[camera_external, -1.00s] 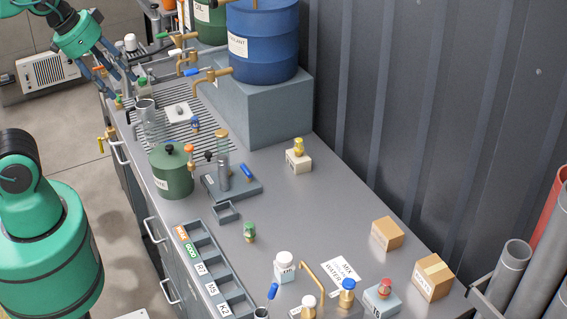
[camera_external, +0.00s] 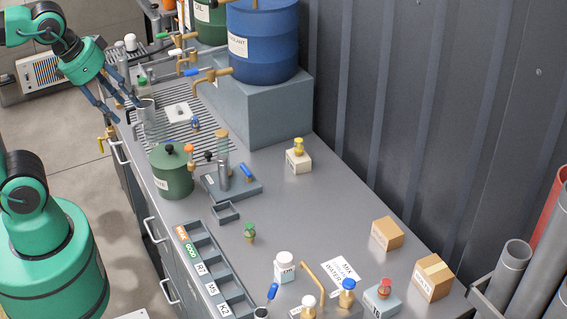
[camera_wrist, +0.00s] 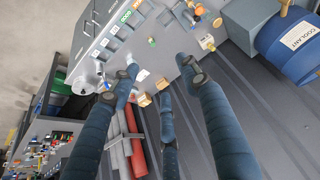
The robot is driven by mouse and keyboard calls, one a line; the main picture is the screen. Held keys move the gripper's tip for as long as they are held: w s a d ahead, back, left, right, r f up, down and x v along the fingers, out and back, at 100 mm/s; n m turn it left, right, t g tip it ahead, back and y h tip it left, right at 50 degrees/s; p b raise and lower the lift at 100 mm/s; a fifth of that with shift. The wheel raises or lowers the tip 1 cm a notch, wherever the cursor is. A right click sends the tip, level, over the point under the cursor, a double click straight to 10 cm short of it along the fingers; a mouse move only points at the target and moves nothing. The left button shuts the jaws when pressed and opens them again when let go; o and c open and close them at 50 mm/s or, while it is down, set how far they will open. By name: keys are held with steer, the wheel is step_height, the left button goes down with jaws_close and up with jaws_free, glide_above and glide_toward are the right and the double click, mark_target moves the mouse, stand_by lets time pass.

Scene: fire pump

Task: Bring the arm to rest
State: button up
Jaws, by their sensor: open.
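My gripper (camera_external: 122,102) is open and empty, with its dark blue fingers spread, at the upper left of the external view. I cannot tell the exact gap between fingers and cup. In the wrist view the spread fingers (camera_wrist: 165,90) reach over a tilted view of the bench, with nothing between them. My green arm comes in from the left side of the external view.
The blue coolant drum (camera_external: 262,45) stands on a grey block behind the drain area. A green canister (camera_external: 172,172), a small stand (camera_external: 232,185) and a labelled tray (camera_external: 215,270) sit along the bench. Cardboard boxes (camera_external: 387,233) are at the right.

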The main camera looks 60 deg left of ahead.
step_height(320, 180, down, 8)
steer(key=b, duration=0.7)
